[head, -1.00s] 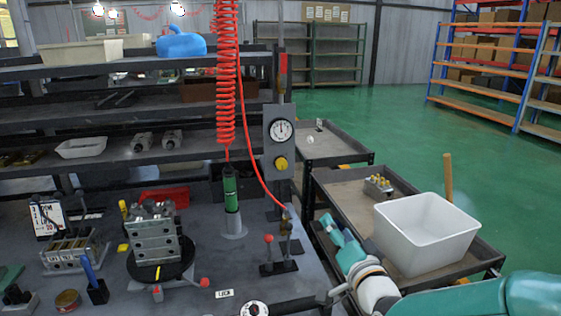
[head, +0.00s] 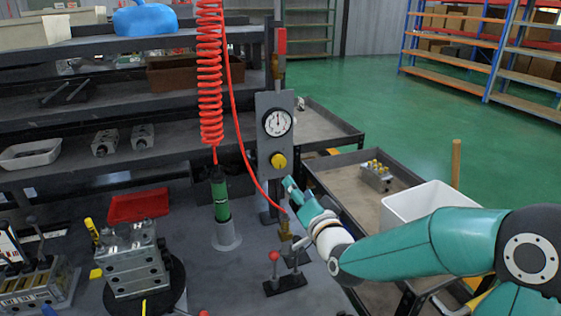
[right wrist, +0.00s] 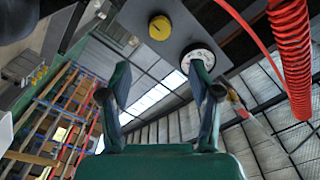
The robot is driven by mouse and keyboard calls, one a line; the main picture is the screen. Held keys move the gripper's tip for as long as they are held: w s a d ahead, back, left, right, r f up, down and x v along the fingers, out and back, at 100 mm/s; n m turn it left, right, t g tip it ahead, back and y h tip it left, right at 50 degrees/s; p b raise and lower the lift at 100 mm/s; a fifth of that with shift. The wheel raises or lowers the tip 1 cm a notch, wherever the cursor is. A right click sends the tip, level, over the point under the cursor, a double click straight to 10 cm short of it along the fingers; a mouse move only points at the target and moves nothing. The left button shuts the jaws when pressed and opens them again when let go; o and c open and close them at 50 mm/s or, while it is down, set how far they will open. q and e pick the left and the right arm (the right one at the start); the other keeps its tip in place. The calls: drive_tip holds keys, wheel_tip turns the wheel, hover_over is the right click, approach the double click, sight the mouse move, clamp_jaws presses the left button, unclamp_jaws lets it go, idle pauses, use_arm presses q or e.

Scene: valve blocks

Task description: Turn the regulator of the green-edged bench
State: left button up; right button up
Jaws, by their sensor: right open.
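The regulator is a yellow knob (head: 279,161) on an upright grey panel (head: 263,146), below a round white gauge (head: 277,123). My right gripper (head: 290,186) is just below and to the right of the knob in the head view, with the arm coming in from the right. In the right wrist view, its two fingers (right wrist: 162,78) are spread with nothing between them. The knob (right wrist: 160,27) shows beyond the fingertips, apart from them, and the gauge (right wrist: 198,62) is partly behind the right finger. My left gripper is not in view.
A coiled red hose (head: 209,75) hangs left of the panel above a green cylinder (head: 221,200). A thin red hose curves past the panel's left side. A red-knobbed lever (head: 274,256) stands below my right gripper. A white bin (head: 425,199) sits on a cart at right.

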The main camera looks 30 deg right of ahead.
sight(281, 163)
drive_tip(key=p+x, duration=0.3)
drive_tip(key=x, duration=0.9)
drive_tip(key=shift+w+d, duration=0.1)
drive_tip(key=shift+w, duration=0.3)
drive_tip(key=shift+c, duration=0.2)
